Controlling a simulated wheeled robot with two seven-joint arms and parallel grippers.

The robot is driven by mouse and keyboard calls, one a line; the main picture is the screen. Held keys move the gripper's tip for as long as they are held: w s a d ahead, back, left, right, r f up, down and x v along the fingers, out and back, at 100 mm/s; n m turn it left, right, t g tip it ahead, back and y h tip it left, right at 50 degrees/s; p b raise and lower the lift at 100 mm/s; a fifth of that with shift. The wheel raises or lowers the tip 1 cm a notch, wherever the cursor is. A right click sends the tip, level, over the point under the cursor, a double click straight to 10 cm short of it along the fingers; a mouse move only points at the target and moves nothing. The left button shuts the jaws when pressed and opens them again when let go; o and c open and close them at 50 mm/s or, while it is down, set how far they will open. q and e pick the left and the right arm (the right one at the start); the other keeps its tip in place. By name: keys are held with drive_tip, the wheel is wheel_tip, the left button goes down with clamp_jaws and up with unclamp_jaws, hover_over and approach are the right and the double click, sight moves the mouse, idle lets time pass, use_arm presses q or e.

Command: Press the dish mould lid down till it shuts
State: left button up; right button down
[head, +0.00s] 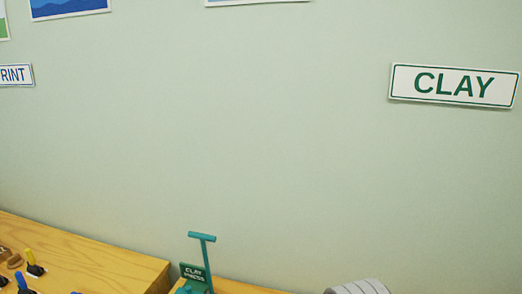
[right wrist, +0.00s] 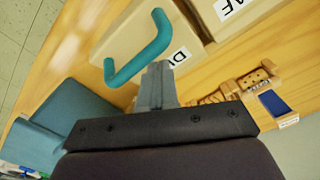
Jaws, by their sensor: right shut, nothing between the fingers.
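The dish mould (right wrist: 120,42) is a cream block in the right wrist view, with a bent teal handle (right wrist: 152,48) and a white label partly covered, showing "DI". My right gripper (right wrist: 157,70) is shut and empty. Its grey fingertips are over the mould's near part, close beside the handle and the label. I cannot tell whether they touch the mould. The gripper body hides the near side, so the lid's gap is not visible. The mould is not visible in the head view, and neither gripper shows there.
Another cream block (right wrist: 218,22) with a label ending in "F" stands beside the mould. A blue-teal object (right wrist: 80,112) is at left, and a wooden piece with a blue panel (right wrist: 274,103) at right. The head view shows a teal clay press (head: 202,262) and several tools on a wooden table (head: 90,245).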

drive_tip(key=shift+f, duration=0.15)
drive_tip(key=shift+f+b, duration=0.3)
drive_tip(key=shift+f, duration=0.05)
drive_tip(key=shift+s, duration=0.1)
drive_tip(key=shift+f, duration=0.15)
drive_tip(key=shift+f, duration=0.25)
idle(0.8)
drive_tip(key=shift+f+b, duration=0.3)
drive_tip(key=shift+f, duration=0.1)
idle(1.0)
drive_tip(key=shift+f, duration=0.35)
idle(1.2)
